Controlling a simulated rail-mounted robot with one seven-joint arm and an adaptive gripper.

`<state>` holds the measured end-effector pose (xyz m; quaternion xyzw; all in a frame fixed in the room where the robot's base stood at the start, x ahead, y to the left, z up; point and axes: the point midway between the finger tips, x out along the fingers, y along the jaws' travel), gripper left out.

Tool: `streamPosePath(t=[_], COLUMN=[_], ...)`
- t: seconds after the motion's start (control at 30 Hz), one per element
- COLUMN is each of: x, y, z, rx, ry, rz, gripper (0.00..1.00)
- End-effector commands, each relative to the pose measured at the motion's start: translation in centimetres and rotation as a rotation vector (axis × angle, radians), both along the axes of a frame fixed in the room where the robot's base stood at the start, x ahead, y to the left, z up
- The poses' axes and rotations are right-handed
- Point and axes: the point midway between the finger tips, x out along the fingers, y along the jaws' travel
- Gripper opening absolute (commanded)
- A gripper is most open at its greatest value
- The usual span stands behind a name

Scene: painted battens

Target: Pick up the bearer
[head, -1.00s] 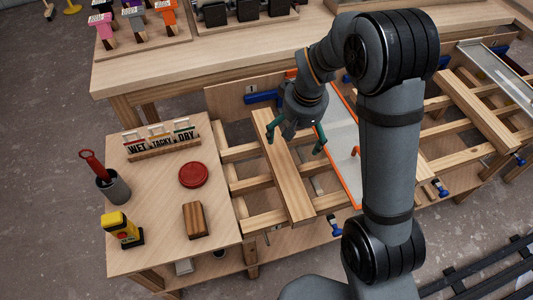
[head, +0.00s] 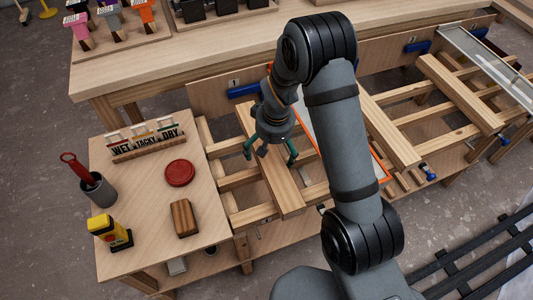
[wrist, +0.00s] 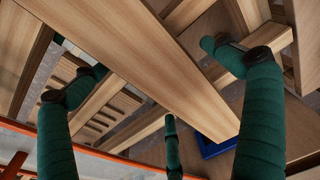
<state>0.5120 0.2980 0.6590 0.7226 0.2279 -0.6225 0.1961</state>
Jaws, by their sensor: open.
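A long pale wooden plank (head: 288,190), which I take to be the bearer, lies slantwise across the slatted rack beside the small table. My gripper (head: 270,156) is over its middle, pointing down, with green fingers spread to either side. In the wrist view the plank (wrist: 135,65) runs diagonally between the open fingers (wrist: 158,75), with a third finger low in the middle. Nothing is held. I cannot tell how far the fingertips are above the rack. My wrist hides part of the plank's far half in the head view.
An orange-edged panel (head: 384,170) and another plank (head: 460,95) lie to the right.

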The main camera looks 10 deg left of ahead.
Motion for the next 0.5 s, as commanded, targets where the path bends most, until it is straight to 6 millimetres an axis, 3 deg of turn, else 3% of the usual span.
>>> streamPosePath(t=[0.17, 0.5], x=[0.03, 0.04], y=[0.03, 0.02], z=[0.03, 0.05], rx=[0.001, 0.000], ry=[-0.001, -0.001], rz=[0.000, 0.001], gripper=[0.99, 0.80])
